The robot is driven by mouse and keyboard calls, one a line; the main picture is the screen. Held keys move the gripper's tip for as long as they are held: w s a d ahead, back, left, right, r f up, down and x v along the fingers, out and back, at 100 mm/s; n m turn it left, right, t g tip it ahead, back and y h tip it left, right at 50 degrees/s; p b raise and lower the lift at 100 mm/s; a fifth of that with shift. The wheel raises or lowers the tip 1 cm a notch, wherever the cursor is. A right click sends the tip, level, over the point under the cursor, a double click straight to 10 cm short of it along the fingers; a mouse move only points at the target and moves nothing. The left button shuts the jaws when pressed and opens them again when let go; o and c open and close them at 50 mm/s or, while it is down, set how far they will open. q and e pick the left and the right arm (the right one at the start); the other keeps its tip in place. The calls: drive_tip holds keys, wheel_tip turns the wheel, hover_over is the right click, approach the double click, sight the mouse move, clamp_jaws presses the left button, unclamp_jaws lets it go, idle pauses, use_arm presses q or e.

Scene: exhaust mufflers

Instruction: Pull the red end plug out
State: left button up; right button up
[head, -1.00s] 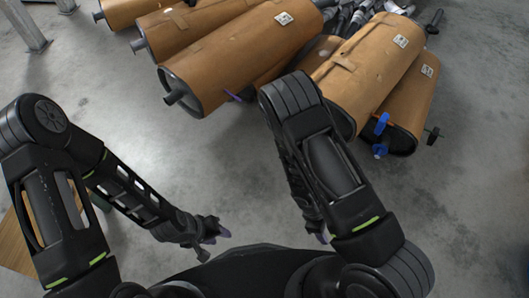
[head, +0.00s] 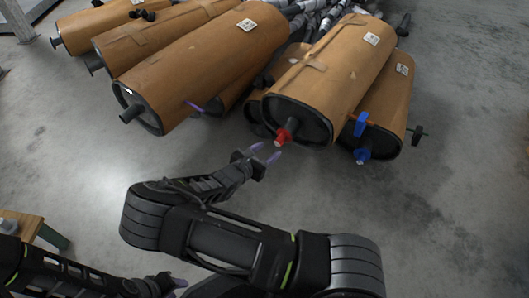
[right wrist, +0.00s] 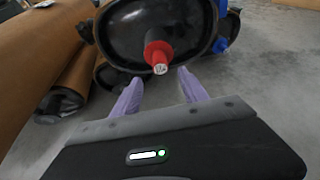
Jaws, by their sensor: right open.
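The red end plug (head: 283,136) sits in the near end of the upper brown-wrapped muffler (head: 328,72). In the right wrist view the plug (right wrist: 158,54) sticks out of the black end face, with a pale tip. My right gripper (head: 266,153) is open and empty just short of the plug, to its lower left in the head view. Its purple fingers (right wrist: 159,88) lie below and either side of the plug's tip in the right wrist view, apart from it. My left gripper (head: 178,284) is low at the bottom edge, far from the mufflers; its jaw opening is unclear.
A muffler with blue plugs (head: 362,124) lies to the right of the red-plugged one. More wrapped mufflers (head: 200,62) are piled at the left and behind. A wooden-topped bench (head: 22,228) stands at lower left. The grey floor at right is clear.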

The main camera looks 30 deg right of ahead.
sight(277, 144)
drive_tip(key=b+x, duration=0.1)
drive_tip(key=x, duration=0.2)
drive_tip(key=b+x, duration=0.1)
drive_tip(key=x, duration=0.2)
drive_tip(key=shift+s+f+b, duration=0.1)
drive_tip(key=shift+f+b, duration=0.2)
drive_tip(key=shift+b, duration=0.05)
drive_tip(key=shift+x, duration=0.8)
drive_tip(key=shift+r, duration=0.2)
drive_tip(key=shift+c, duration=0.2)
clamp_jaws()
drive_tip(key=shift+a, duration=0.1)
drive_tip(key=shift+s+a+r+p, duration=0.1)
drive_tip(key=shift+s+a+p, duration=0.25)
drive_tip(key=shift+a, duration=0.4)
drive_tip(key=shift+s+a+p, duration=0.3)
drive_tip(key=shift+s+a, duration=0.05)
drive_tip(key=shift+a, duration=0.4)
drive_tip(key=shift+s+a+p, duration=0.35)
drive_tip(key=shift+s+a, duration=0.05)
drive_tip(key=shift+a, duration=0.4)
drive_tip(key=shift+s+a+p, duration=0.3)
drive_tip(key=shift+s+a, duration=0.05)
drive_tip(key=shift+a, duration=0.4)
